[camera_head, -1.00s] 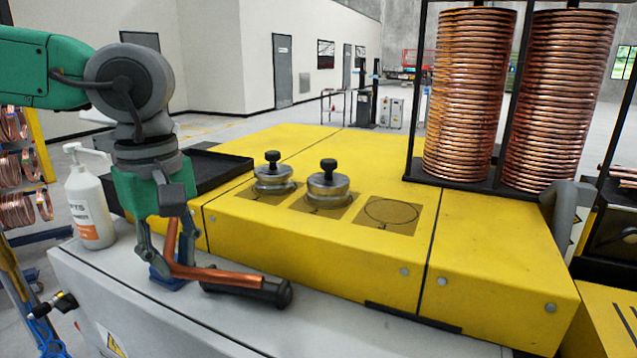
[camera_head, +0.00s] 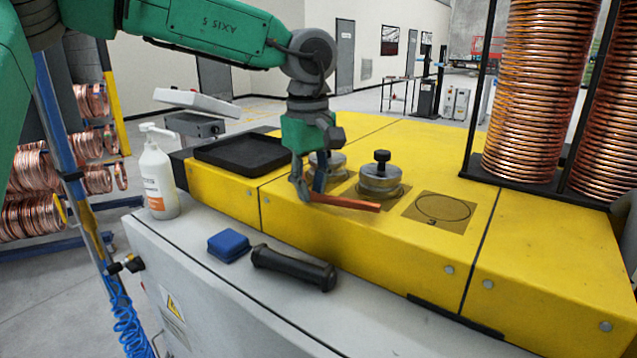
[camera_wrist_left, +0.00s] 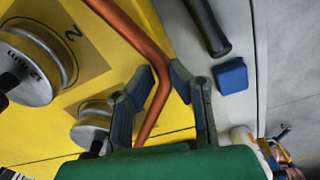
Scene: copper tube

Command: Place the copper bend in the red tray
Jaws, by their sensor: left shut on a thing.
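The copper bend (camera_head: 345,202) is in my left gripper (camera_head: 308,194), raised above the front part of the yellow bench top. Its long leg points right in the head view. In the left wrist view the bend (camera_wrist_left: 132,32) runs between the two fingers of my left gripper (camera_wrist_left: 163,84), which are shut on it near its corner. No red tray shows in these frames; a black tray (camera_head: 212,158) sits at the back left of the yellow bench. My right gripper is not in view.
Two metal weights with black knobs, one clear (camera_head: 380,178) and one partly behind my gripper (camera_head: 337,163), stand on the yellow bench (camera_head: 380,255). Copper coils (camera_head: 540,90) rise at right.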

